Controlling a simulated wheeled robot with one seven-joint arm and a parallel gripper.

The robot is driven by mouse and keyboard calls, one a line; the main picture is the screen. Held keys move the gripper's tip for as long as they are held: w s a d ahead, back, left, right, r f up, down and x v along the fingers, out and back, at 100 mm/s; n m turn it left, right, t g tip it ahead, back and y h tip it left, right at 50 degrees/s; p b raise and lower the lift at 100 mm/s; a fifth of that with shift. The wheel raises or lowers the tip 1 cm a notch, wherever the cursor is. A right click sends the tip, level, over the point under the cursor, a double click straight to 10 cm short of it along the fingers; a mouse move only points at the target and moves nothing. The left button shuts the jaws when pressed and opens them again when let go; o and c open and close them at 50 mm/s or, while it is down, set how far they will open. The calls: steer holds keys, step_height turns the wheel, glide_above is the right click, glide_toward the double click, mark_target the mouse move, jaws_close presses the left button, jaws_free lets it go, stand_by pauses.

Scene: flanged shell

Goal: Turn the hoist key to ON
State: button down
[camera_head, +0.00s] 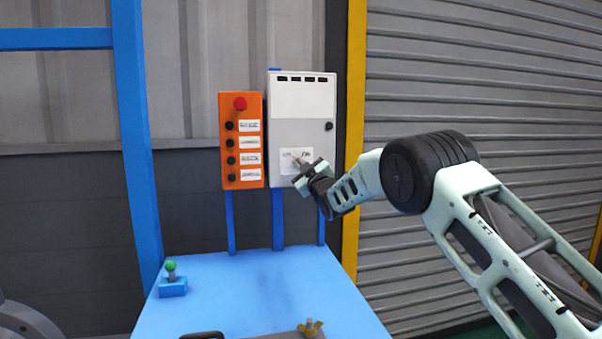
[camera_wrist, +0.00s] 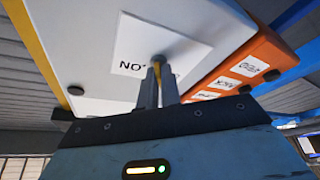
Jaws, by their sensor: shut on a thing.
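The hoist key (camera_wrist: 158,60) sits in the front of a grey-white control box (camera_head: 302,110), at a white label plate (camera_head: 283,165). In the wrist view the label shows upside-down "ON" lettering beside the key. My gripper (camera_head: 298,163) reaches in from the right and is shut on the key. In the wrist view my two fingers (camera_wrist: 158,82) close around its sides, and they hide most of it. The key's turn angle cannot be told from these views.
An orange button box (camera_head: 241,140) with a red button and several black ones stands just left of the control box. A blue bench (camera_head: 245,290) below bears a green-knobbed block (camera_head: 172,280) and a brass wing piece (camera_head: 311,328). A yellow post (camera_head: 354,130) stands to the right.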

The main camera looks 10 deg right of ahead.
steer(key=shift+a+m+g+h+b, duration=0.15)
steer(key=shift+m+h+b, duration=1.4)
steer(key=shift+m, duration=2.3)
steer(key=shift+a+m+g+h+b, duration=0.1)
steer(key=shift+m+h+b, duration=0.8)
steer(key=shift+m+h, duration=2.05)
steer(key=shift+a+m+g+h+b, duration=0.15)
steer(key=shift+m+h+b, duration=1)
steer(key=shift+m, duration=3.55)
steer(key=c, duration=1.6)
jaws_free()
